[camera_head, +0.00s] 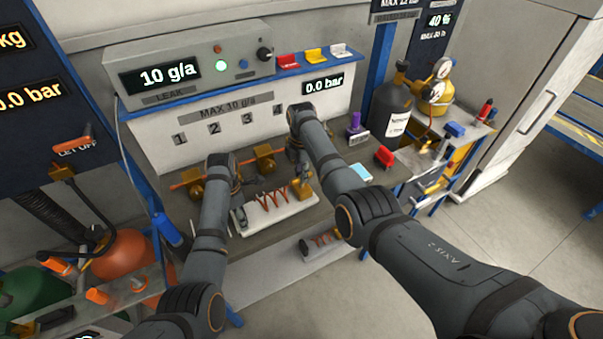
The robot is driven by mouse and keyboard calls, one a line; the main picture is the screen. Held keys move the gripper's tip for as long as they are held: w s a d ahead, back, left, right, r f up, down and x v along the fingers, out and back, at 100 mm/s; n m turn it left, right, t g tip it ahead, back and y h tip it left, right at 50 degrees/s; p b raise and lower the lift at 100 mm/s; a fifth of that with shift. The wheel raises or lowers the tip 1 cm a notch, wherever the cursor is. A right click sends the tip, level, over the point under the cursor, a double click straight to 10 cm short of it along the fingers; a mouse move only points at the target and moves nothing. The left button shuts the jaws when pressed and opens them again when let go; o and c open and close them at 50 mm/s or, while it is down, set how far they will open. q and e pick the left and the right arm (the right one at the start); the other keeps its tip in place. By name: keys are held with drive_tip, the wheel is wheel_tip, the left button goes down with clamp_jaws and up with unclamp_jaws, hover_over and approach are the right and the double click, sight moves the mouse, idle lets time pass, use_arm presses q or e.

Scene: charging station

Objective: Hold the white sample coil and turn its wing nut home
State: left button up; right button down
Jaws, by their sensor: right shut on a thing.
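The white sample coil (268,216) lies on the workbench, a white base with a copper-coloured coiled tube on it. A brass fitting (302,190), which looks like its wing nut, stands at the right end. My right gripper (299,172) points down over this fitting and is shut on it, as far as the small view shows. My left gripper (239,212) is low at the left end of the white base. Its fingers are small and dark there, so I cannot tell whether they are open or shut, or touch the base.
Behind stands the leak panel with a display (160,77) reading 10 g/a and numbered places. A copper pipe with brass fittings (266,158) runs behind the coil. Another coil (318,243) lies lower down in front.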

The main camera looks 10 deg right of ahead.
drive_tip(key=m, duration=0.3)
drive_tip(key=shift+m, duration=0.4)
drive_tip(key=m, duration=0.4)
drive_tip(key=shift+m, duration=0.3)
drive_tip(key=m, duration=0.4)
drive_tip(key=shift+m, duration=1.8)
drive_tip(key=c, duration=1.3)
unclamp_jaws()
